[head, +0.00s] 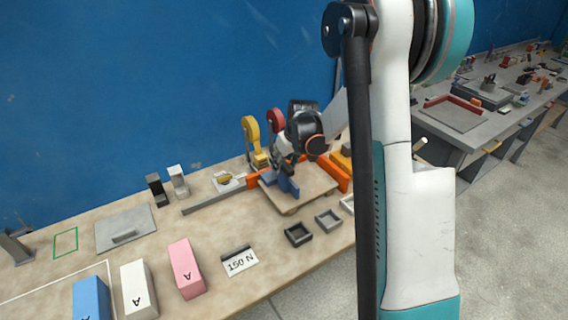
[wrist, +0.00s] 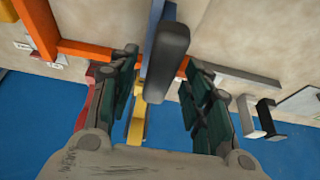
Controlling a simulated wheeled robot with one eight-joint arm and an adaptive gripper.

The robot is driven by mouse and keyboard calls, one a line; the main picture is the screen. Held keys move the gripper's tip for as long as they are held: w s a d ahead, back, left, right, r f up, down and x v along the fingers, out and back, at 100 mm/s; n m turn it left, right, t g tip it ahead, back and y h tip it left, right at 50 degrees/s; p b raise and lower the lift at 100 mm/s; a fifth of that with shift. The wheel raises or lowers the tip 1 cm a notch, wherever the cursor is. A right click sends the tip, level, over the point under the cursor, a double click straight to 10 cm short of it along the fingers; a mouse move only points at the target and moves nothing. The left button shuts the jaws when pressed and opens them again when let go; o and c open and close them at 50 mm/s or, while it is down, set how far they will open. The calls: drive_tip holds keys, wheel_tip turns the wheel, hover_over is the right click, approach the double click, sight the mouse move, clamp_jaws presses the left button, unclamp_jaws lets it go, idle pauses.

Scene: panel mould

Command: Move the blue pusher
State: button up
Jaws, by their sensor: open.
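The blue pusher (head: 288,184) stands on the beige board (head: 310,190) by the orange rails, partly hidden under my gripper in the head view. In the wrist view its blue edge (wrist: 154,28) shows at the top, beside a dark grey rounded bar (wrist: 168,58) that looks like its handle. My gripper (wrist: 163,62) is open, with one finger on each side of the grey bar and gaps visible. In the head view my gripper (head: 290,152) is just above the pusher. Contact cannot be told.
Orange rails (head: 335,172) edge the board. A yellow clamp (head: 252,140) and a red clamp (head: 276,128) stand behind, close to my gripper. Small trays (head: 298,235) lie in front. Pink (head: 185,268), white (head: 138,290) and blue (head: 91,300) blocks lie at front left.

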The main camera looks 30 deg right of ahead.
clamp_jaws()
drive_tip(key=a+b, duration=0.1)
drive_tip(key=a, duration=1.9)
drive_tip(key=shift+s+a, duration=0.15)
drive_tip(key=shift+s, duration=0.2)
drive_tip(key=shift+f, duration=0.1)
drive_tip(key=shift+c, duration=2.2)
unclamp_jaws()
drive_tip(key=o, duration=0.4)
drive_tip(key=shift+a, duration=0.25)
drive_tip(key=shift+o, duration=0.2)
drive_tip(key=shift+d, duration=0.15)
